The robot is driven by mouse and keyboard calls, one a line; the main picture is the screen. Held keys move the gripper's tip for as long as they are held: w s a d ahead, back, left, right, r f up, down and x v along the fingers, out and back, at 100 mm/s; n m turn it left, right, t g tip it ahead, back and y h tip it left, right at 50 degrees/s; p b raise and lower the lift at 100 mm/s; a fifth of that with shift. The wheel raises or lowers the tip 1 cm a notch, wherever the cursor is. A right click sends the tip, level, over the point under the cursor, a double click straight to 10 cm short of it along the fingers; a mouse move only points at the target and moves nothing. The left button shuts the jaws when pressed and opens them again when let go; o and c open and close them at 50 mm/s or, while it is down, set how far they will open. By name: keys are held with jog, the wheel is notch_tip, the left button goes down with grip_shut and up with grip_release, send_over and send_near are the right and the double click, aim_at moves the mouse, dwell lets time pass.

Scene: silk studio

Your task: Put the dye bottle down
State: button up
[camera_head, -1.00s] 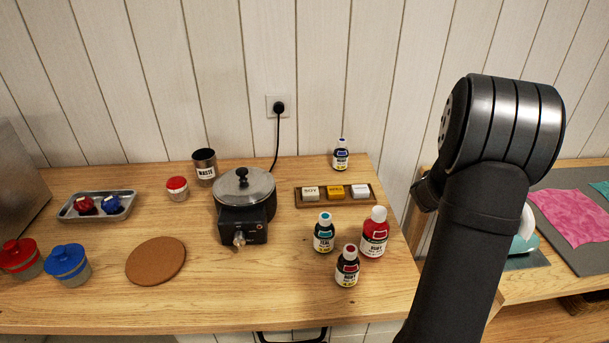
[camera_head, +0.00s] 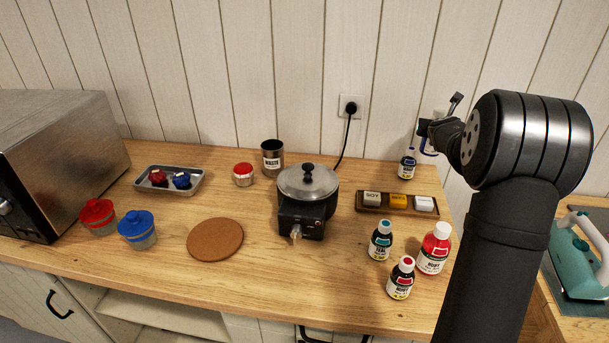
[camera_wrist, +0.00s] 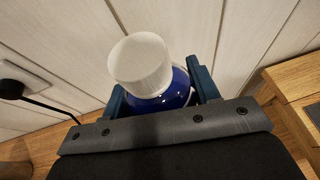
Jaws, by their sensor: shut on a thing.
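My gripper (camera_wrist: 162,90) is shut on a blue dye bottle (camera_wrist: 170,102) with a white cap, its jaws at either side of the body. In the head view, my gripper (camera_head: 430,138) is near the wall at the back right of the counter, and the held bottle is mostly hidden there. The wooden counter (camera_head: 180,230) is below and to the left. A small dark bottle with a blue label (camera_head: 407,165) stands on it, close to my gripper in the picture.
A rack of labelled blocks (camera_head: 375,207) lies in front of the small bottle. Teal (camera_head: 380,242), red (camera_head: 433,255) and dark red-capped (camera_head: 400,282) bottles stand at the front right. A lidded pot (camera_head: 307,185) stands left of them. Bare wood surrounds the cork mat (camera_head: 215,240).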

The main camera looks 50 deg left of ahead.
jog(key=s+a+r+n+g+y, duration=0.1)
jog(key=s+a+n+g+y, duration=0.4)
jog(key=s+a+n+g, duration=0.6)
jog(key=s+a+f+n+g+h, duration=0.2)
jog(key=s+a+n+g+h, duration=0.3)
jog(key=s+n+g, duration=0.6)
jog(key=shift+s+a+f+m+t+y, duration=0.2)
jog(key=shift+s+a+f+m+t, duration=0.15)
jog(key=shift+s+a+f, duration=1.25)
jog(key=shift+s+a+f+m+t+y, duration=0.35)
jog(key=shift+s+a+f, duration=0.7)
jog(key=shift+a+f, duration=0.95)
jog(key=shift+s+a+f+m+t+y, duration=0.15)
jog(key=shift+s+a+f+m, duration=0.35)
jog(key=shift+s+a+f, duration=1.1)
jog(key=shift+w+a+f, duration=0.15)
jog(key=shift+w+f, duration=0.15)
jog(key=shift+f, duration=0.05)
jog(key=o, duration=1.3)
jog(key=shift+f, duration=0.1)
jog(key=shift+c, duration=0.2)
